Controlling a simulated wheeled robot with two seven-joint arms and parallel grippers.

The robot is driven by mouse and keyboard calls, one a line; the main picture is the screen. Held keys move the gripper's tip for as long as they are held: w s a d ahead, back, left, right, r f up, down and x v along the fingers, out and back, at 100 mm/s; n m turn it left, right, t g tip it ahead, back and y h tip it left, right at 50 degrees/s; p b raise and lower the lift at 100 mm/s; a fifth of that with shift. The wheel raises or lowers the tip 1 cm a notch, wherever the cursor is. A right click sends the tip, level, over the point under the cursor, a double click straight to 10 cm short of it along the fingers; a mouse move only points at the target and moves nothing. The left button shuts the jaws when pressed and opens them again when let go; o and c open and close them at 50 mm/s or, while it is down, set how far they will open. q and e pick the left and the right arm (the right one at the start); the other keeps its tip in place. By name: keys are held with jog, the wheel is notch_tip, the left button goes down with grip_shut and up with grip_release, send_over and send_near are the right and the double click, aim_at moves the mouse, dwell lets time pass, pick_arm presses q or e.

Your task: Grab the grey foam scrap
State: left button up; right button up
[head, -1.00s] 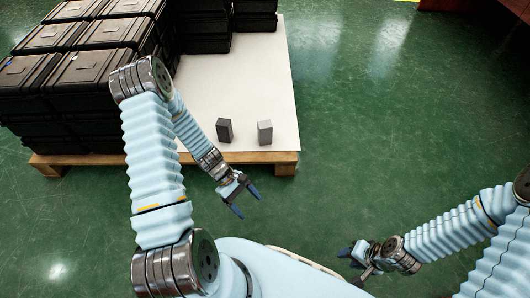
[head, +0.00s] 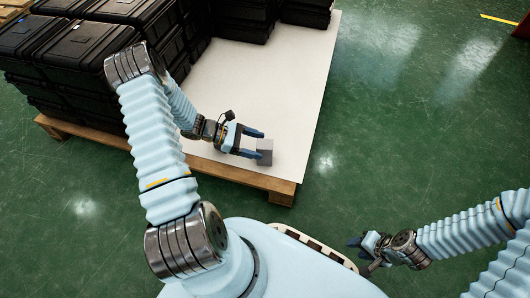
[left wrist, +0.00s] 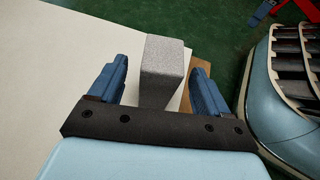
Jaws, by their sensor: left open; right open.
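The grey foam scrap (head: 265,147) is a small speckled grey block near the front right corner of the white-topped pallet. My left gripper (head: 257,143) is open at the block, with its blue fingers pointing right. In the left wrist view the grey foam scrap (left wrist: 163,58) shows between the two fingers of my left gripper (left wrist: 161,80), with a gap on each side. The gripper is not closed on it. My right gripper (head: 361,250) is open and empty over the floor at the lower right. The darker block is not visible now; my left gripper or arm may hide it.
Stacked black cases (head: 75,60) fill the left and back of the pallet (head: 295,95). Its wooden edge (head: 240,178) runs along the front. The green floor (head: 400,130) to the right is clear.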

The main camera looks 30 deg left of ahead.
aim_at(270, 149)
pick_arm(q)
jog(key=x, duration=0.5)
jog(key=shift+d+f+b, duration=0.1)
jog(key=shift+d+b, duration=0.1)
jog(key=shift+b, duration=0.2)
jog(key=c, duration=1)
